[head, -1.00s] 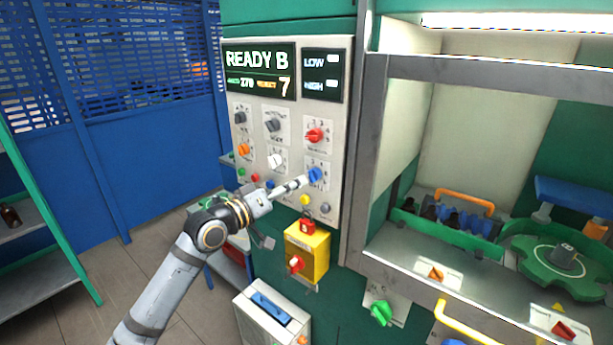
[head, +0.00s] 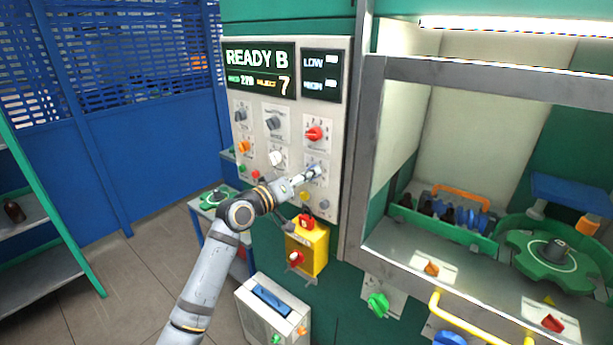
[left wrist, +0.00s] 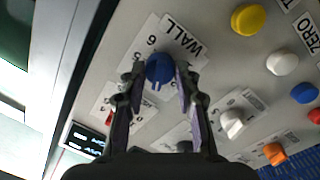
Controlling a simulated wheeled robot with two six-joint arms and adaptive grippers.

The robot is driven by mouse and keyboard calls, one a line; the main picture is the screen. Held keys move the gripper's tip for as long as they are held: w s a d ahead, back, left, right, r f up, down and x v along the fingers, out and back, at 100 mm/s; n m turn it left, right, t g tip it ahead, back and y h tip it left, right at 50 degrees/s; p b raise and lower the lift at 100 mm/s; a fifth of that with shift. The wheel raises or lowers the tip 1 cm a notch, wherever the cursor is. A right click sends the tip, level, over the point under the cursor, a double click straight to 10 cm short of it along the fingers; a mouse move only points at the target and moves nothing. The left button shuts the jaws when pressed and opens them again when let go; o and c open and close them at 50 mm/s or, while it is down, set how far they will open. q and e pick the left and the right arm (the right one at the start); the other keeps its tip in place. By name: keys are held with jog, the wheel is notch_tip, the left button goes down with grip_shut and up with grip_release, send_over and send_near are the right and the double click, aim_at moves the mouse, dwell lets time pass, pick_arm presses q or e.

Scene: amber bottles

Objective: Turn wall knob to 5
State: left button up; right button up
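The wall knob (left wrist: 159,68) is blue and sits on a white label plate marked WALL, with a 5 and a 6 legible beside it in the left wrist view. In the head view it is low on the right side of the control panel (head: 340,120), mostly hidden by my left gripper (head: 309,176). My left gripper's fingers stand on either side of the knob in the left wrist view, with narrow gaps that look unclosed. Which number the knob points to is unclear. My right gripper is not in view.
A red knob (head: 315,133) is above, and a white knob (head: 276,158) is to the left. A yellow box (head: 312,250) with a red padlock (head: 307,220) is just below my gripper. A grey post (head: 364,150) stands to the right. The panel display (head: 259,70) reads READY B.

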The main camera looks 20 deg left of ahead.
pick_arm(q)
grip_shut()
jog(key=m+y+b, duration=0.1)
jog(key=m+b, duration=0.3)
jog(key=m, duration=0.5)
jog(key=m+y+b, duration=0.1)
jog(key=m+b, duration=0.4)
jog(key=m, duration=0.4)
jog(key=shift+d+r, duration=0.1)
jog(key=shift+d, duration=0.05)
jog(key=shift+m, duration=0.5)
jog(key=o, duration=0.8)
grip_release()
jog(key=shift+s, duration=0.1)
